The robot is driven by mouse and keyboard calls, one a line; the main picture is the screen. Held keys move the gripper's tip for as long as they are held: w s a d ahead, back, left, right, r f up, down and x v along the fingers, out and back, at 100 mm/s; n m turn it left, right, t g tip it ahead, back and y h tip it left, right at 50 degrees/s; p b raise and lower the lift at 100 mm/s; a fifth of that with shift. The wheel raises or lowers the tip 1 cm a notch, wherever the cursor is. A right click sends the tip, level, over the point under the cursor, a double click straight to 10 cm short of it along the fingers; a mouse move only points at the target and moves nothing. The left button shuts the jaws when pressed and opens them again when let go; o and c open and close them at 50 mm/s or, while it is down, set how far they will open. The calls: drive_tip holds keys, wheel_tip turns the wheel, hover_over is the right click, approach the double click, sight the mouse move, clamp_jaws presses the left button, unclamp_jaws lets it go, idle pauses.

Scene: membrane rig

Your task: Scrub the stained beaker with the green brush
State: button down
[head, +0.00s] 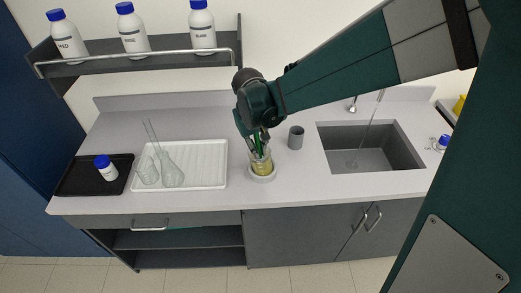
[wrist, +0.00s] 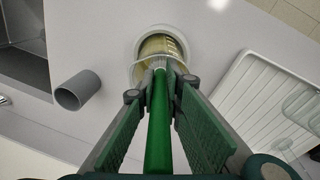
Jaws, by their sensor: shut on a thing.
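The stained beaker (head: 262,168) is clear with a yellow-brown stain and stands upright on a pale round base (head: 263,178) near the front of the counter. It also shows in the wrist view (wrist: 152,46), just beyond my fingertips. My gripper (head: 259,138) is right above the beaker, pointing down. In the wrist view my gripper (wrist: 161,88) is shut on the green brush (wrist: 158,130), whose green handle runs between the fingers. The brush's far end reaches to the beaker's mouth and appears to go inside; the bristles are largely hidden by the fingers and glass.
A grey cup (head: 296,138) stands close right of the beaker, before the sink (head: 367,150). On the left are a white ribbed tray (head: 205,165) with clear glassware and a black tray (head: 75,180) with a blue-capped bottle (head: 106,168). A shelf (head: 140,57) holds bottles above.

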drive_tip(key=shift+s+a, duration=0.1)
drive_tip(key=shift+s, duration=0.05)
idle(0.3)
drive_tip(key=shift+s+a, duration=0.1)
drive_tip(key=shift+s, duration=0.2)
drive_tip(key=shift+s, duration=0.2)
drive_tip(key=shift+s, duration=0.25)
drive_tip(key=shift+d, duration=0.25)
idle(0.4)
drive_tip(key=shift+s+d, duration=0.2)
drive_tip(key=shift+d, duration=0.2)
drive_tip(key=shift+w+d, duration=0.1)
drive_tip(key=shift+w+d+r, duration=0.1)
drive_tip(key=shift+d, duration=0.15)
